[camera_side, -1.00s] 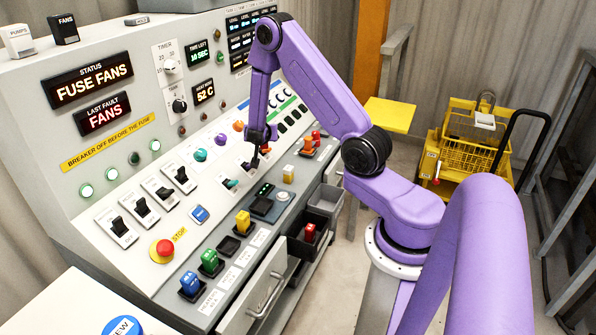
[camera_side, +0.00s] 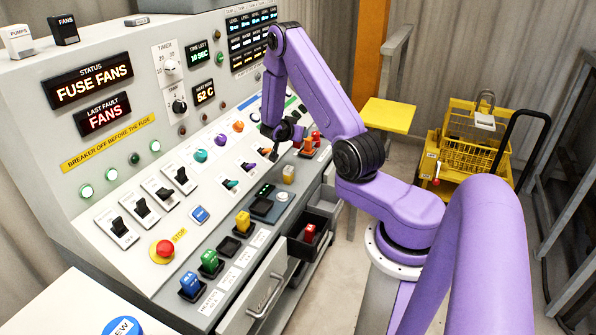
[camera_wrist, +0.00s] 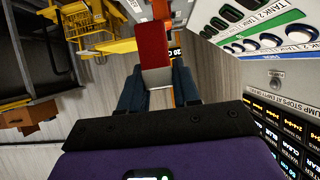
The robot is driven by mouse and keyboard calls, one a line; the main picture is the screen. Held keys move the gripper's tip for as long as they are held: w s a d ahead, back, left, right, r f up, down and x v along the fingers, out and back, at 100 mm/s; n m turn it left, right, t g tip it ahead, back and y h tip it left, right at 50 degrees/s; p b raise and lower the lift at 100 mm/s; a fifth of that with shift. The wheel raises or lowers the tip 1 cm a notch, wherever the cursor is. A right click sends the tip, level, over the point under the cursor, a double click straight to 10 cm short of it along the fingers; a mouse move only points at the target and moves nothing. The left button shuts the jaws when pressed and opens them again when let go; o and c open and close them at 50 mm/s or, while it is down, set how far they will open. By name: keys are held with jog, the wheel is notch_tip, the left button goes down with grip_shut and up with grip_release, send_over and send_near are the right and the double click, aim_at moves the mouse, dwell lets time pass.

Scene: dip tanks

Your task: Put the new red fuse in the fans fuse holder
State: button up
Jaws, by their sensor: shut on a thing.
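My gripper (camera_side: 284,136) is above the right part of the sloped console in the side view, clear of the panel. In the wrist view its dark blue fingers (camera_wrist: 159,88) are shut on a red fuse (camera_wrist: 153,45), a block with a paler end. In the side view I cannot make this fuse out. An empty black fuse holder (camera_side: 229,246) sits between the green fuse (camera_side: 209,261) and the yellow fuse (camera_side: 243,221). Its label is too small to read. Another red fuse (camera_side: 309,233) lies in a dark bin below the console edge.
A blue fuse (camera_side: 190,282) stands at the front left of the console. A red stop button (camera_side: 165,248) and black switches (camera_side: 143,207) are behind the fuse row. An open drawer (camera_side: 262,290) juts out in front. The status display (camera_side: 91,82) reads FUSE FANS.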

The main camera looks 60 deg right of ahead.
jog(key=shift+f, duration=4.8)
jog(key=shift+f, duration=0.25)
jog(key=o, duration=1.1)
jog(key=shift+c, duration=0.2)
